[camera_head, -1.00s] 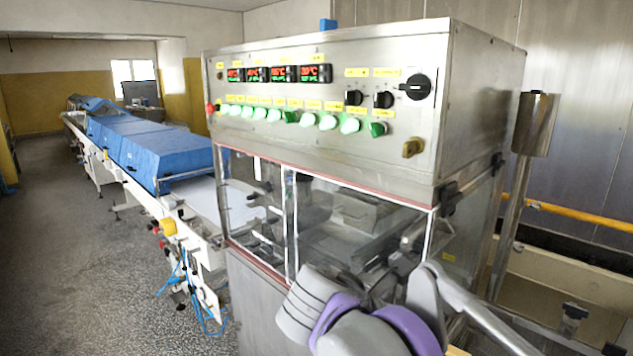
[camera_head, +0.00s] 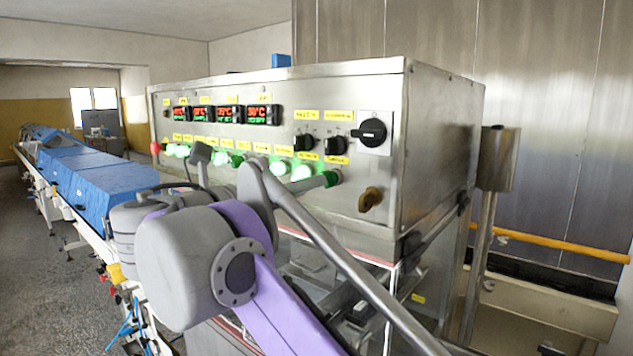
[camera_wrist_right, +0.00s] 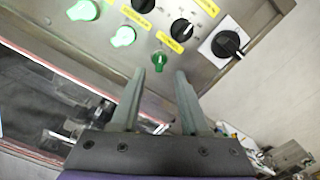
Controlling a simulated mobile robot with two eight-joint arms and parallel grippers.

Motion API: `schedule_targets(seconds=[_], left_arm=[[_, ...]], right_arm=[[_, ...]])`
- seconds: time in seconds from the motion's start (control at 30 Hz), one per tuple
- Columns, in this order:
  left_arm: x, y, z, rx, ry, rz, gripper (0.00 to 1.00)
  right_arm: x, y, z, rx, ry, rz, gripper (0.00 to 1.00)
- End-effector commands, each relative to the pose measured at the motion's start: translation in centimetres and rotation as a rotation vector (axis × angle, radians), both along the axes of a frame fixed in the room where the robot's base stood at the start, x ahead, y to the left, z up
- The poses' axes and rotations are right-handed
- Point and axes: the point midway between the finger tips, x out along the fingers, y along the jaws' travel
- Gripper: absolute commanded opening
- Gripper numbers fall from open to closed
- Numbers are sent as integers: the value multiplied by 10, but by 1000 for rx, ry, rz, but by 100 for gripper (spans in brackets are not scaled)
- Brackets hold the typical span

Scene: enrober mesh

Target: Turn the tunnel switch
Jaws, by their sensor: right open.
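A steel control panel (camera_head: 285,180) carries yellow labels too small to read, so I cannot tell which control is the tunnel switch. A green knob (camera_head: 331,179) sits at the right end of the lit green row. The knob also shows in the right wrist view (camera_wrist_right: 160,59), just beyond my right gripper (camera_wrist_right: 160,73). That gripper is open and empty, its two fingers spread on either side of the knob's line. I cannot tell whether they touch it. In the head view my arm hides most of this gripper. My left gripper is not in view.
Two black knobs (camera_head: 304,143) and a larger black rotary switch (camera_head: 371,132) sit above and right of the green knob. A brass-coloured knob (camera_head: 370,199) is below right. Blue conveyor covers (camera_head: 100,187) stretch away left.

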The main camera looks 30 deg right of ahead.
Motion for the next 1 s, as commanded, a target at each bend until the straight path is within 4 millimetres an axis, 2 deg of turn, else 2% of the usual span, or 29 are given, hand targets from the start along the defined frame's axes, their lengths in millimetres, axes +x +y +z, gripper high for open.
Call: schedule_targets(seconds=[0.1, 0.23, 0.63, 0.87, 0.9, 1.0], left_arm=[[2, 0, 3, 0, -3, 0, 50], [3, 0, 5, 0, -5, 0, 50], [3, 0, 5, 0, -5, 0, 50], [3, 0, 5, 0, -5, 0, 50], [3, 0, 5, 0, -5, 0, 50], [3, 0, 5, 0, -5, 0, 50]], right_arm=[[7, -20, 1, 0, -1, -4, 45], [13, -33, 1, 1, -2, -1, 45], [16, -39, 0, 1, -2, 1, 45], [16, -39, 0, 1, -2, 1, 4], [16, -39, 0, 1, -2, 1, 0], [16, -39, 0, 1, -2, 1, 0]])
